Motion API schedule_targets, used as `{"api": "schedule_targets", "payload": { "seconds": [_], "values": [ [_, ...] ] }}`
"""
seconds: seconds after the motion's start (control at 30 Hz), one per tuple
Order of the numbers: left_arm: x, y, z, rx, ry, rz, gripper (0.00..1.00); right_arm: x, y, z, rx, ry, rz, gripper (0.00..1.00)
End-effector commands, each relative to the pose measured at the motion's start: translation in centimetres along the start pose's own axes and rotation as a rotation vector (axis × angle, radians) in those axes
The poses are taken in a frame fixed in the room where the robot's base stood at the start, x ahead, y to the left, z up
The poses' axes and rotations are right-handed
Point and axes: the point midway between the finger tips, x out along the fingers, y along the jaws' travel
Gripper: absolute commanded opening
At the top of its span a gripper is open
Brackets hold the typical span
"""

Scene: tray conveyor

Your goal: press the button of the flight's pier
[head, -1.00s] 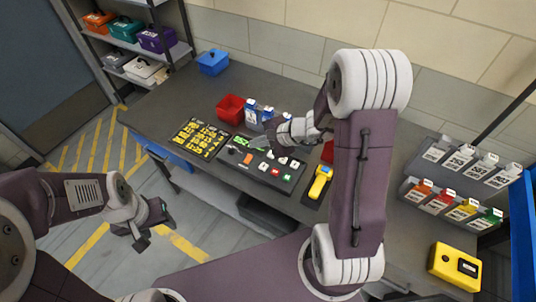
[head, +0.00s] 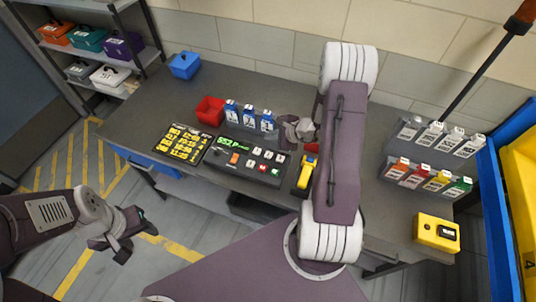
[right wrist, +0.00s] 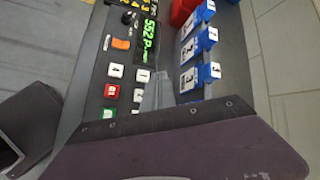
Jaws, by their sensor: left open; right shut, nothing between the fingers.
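The black control panel (head: 222,164) lies on the grey table with a lit green display (head: 233,142) that starts "552 P"; the rest is too small to read. It has an orange switch (head: 234,158), several white numbered buttons, a red button (head: 264,167) and a green one (head: 275,170). In the right wrist view the panel (right wrist: 122,20) shows white buttons (right wrist: 115,71) and a red button (right wrist: 111,90). My right gripper (head: 290,126) is shut and empty, beside the panel's back right, partly behind my arm. My left gripper (head: 132,228) is open and empty, off the table at left.
A board with yellow labels (head: 182,143) lies left of the panel. Behind stand a red bin (head: 210,110) and blue numbered tags (head: 249,115). A yellow scanner-like tool (head: 303,180) lies right of the panel. Coloured tags and a yellow box (head: 437,232) are further right.

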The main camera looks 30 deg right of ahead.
Motion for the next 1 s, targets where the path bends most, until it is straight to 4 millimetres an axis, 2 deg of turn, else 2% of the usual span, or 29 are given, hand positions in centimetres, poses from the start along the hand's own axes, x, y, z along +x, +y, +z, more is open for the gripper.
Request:
{"api": "schedule_targets", "payload": {
  "seconds": [0.43, 0.53, 0.7, 1.0],
  "values": [
    [3.2, -0.1, 0.3, 0.0, 0.0, 0.0, 0.52, 4.3, 3.2, -3.1, 0.001, 0.0, 0.002, 0.0],
    [5.2, -0.1, 0.5, 0.0, 0.0, 0.0, 0.52, 5.4, 3.9, -3.9, -0.001, 0.0, 0.0, 0.0],
    [6.1, -0.1, 0.6, 0.0, 0.0, 0.0, 0.52, 5.9, 4.3, -4.3, -0.001, 0.0, 0.0, 0.0],
    [5.9, -0.1, 0.6, 0.0, 0.0, 0.0, 0.52, 5.7, 4.2, -4.2, -0.001, 0.0, 0.0, 0.0]
  ]
}}
